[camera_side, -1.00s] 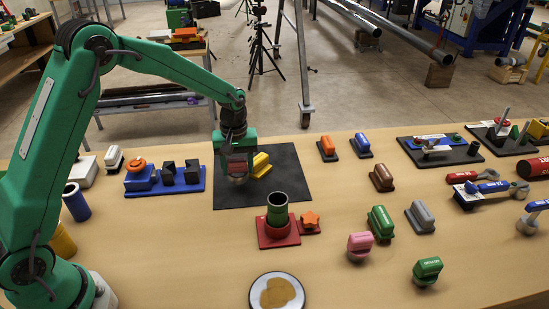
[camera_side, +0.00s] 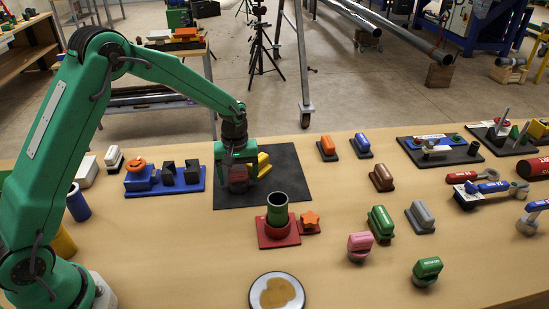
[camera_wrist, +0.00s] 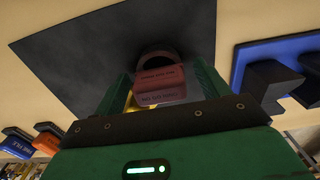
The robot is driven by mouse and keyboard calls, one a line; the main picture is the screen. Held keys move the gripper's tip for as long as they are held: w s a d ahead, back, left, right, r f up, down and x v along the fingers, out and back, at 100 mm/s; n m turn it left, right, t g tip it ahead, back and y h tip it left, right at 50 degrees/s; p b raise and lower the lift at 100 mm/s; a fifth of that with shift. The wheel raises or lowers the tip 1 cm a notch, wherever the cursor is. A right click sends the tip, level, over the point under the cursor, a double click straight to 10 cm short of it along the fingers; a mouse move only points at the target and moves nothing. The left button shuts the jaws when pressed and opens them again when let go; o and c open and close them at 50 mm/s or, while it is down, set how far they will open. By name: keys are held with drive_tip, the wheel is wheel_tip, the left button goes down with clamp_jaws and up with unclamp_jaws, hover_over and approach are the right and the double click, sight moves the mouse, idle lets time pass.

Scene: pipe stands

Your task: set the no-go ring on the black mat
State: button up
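The black mat (camera_side: 290,190) lies flat on the table at the centre left. The no-go ring is dark red, a ring (camera_wrist: 158,54) with a lettered block (camera_wrist: 160,82) on it. In the side view its red block (camera_side: 238,179) is low over the left part of the mat and appears to rest on it. My gripper (camera_side: 238,170) is directly above and around the block. In the wrist view my gripper's fingers (camera_wrist: 165,85) stand on both sides of the block, with gaps showing, so it looks open. The ring's underside is hidden.
A yellow block (camera_side: 263,161) is on the mat just right of my gripper. A blue tray (camera_side: 150,190) with dark blocks is to the left. A green pipe on a red stand (camera_side: 278,236) is in front of the mat. Several coloured blocks stand to the right.

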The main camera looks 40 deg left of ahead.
sight(237, 169)
drive_tip(key=shift+r, duration=0.1)
wheel_tip(237, 169, up, 12)
idle(0.9)
drive_tip(key=shift+s+r, duration=0.1)
drive_tip(key=shift+r, duration=0.05)
idle(0.3)
drive_tip(key=s+r+m+t, duration=0.3)
drive_tip(key=s+r+m, duration=0.1)
drive_tip(key=s+r, duration=0.7)
drive_tip(key=s+m+t, duration=0.2)
drive_tip(key=s+m, duration=0.3)
drive_tip(key=s, duration=1.1)
drive_tip(key=shift+s+a+f+t, duration=0.15)
drive_tip(key=shift+f+t, duration=0.15)
idle(0.4)
